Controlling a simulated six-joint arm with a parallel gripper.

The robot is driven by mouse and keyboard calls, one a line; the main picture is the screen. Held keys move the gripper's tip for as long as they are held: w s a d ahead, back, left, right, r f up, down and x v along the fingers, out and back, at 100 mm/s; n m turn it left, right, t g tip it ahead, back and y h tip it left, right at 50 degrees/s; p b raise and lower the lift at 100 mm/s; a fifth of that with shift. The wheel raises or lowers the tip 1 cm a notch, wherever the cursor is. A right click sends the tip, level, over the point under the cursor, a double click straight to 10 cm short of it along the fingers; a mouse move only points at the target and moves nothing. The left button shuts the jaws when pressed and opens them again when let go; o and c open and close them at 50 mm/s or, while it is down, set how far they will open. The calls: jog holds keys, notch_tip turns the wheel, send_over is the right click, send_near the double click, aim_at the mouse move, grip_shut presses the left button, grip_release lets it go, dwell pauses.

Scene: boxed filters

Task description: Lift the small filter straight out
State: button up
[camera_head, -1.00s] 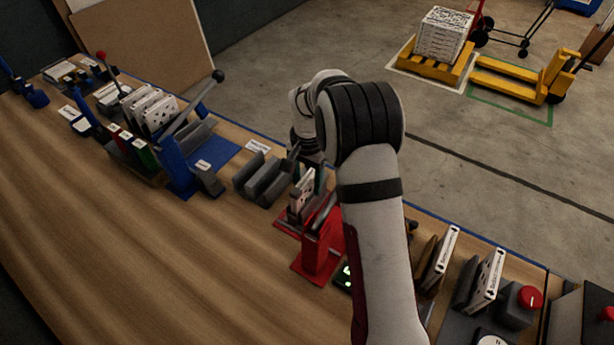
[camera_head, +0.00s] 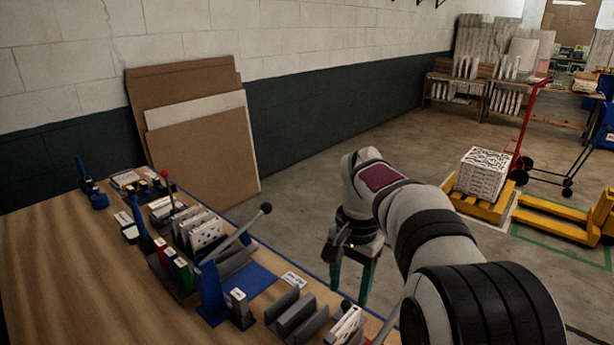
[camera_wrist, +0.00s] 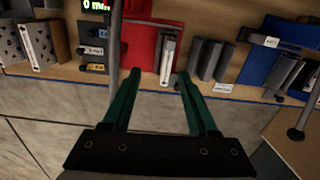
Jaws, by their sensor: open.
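A small white filter (camera_wrist: 168,55) stands upright in the red holder (camera_wrist: 138,50) in the wrist view. In the head view the small filter (camera_head: 344,326) shows at the bottom edge, and the holder is mostly cut off. My gripper (camera_head: 349,297) is open, its green fingers pointing down near the bench's back edge. In the wrist view my gripper (camera_wrist: 159,74) has nothing between its fingers. The fingertips lie in front of the holder in that picture, apart from the filter; the exact distance cannot be told.
A grey slotted block (camera_head: 297,312) stands beside the filter. A blue fixture with a long lever (camera_head: 240,236) and a row of white filters (camera_head: 205,232) stand further left. Floor behind the bench is free near my arm. A yellow pallet truck (camera_head: 560,217) stands far right.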

jog(key=s+a+r+n, duration=0.1)
jog(key=s+a, duration=0.1)
jog(key=s, duration=1.3)
jog(key=shift+s+r+n+y, duration=0.15)
jog(key=shift+r+n+y, duration=0.15)
jog(key=shift+y, duration=0.1)
jog(key=shift+n+y, duration=0.4)
jog(key=shift+n, duration=0.2)
jog(key=s+f, duration=0.2)
jog(key=s, duration=0.2)
jog(key=s+a+f, duration=0.1)
jog(key=s, duration=0.4)
jog(key=s+a+f, duration=0.1)
jog(key=s+f, duration=0.1)
jog(key=s, duration=0.3)
jog(key=shift+f, duration=0.3)
